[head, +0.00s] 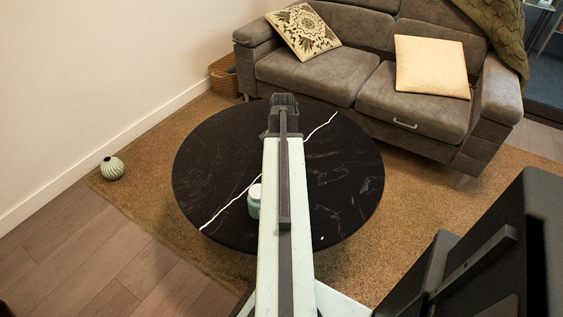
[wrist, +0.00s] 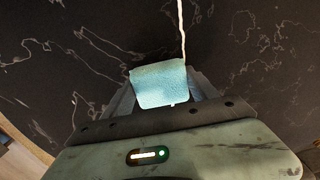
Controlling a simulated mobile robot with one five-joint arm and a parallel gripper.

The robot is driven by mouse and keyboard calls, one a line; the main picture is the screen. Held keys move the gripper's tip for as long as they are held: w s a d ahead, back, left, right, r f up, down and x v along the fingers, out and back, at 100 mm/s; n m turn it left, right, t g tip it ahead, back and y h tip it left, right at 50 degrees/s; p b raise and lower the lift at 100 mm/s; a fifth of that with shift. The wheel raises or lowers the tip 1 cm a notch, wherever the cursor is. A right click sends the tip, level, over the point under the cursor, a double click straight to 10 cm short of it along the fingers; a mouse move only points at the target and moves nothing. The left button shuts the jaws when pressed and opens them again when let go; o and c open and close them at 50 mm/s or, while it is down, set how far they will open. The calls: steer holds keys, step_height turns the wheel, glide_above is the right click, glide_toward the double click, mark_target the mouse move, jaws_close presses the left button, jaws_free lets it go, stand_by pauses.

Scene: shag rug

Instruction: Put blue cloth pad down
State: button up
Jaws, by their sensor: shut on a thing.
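The blue cloth pad (wrist: 160,84) shows in the wrist view as a light blue, roughly square piece between the fingers of my gripper (wrist: 165,92). My gripper is shut on it. In the head view my gripper (head: 284,102) is over the far part of the round black marble table (head: 345,185), and the pad is hidden there behind the arm and gripper. In the wrist view the dark veined tabletop (wrist: 80,45) fills the background beyond the pad. I cannot tell how far the pad is above the table.
A small jar with a white lid (head: 254,200) stands on the table, left of my arm. The tabletop is otherwise mostly bare. A grey sofa (head: 330,75) with cushions stands behind the table.

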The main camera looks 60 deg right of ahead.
steer(key=shift+f, duration=0.4)
steer(key=o, duration=1.2)
step_height(320, 180, up, 13)
steer(key=p, duration=1.2)
steer(key=shift+p, duration=0.35)
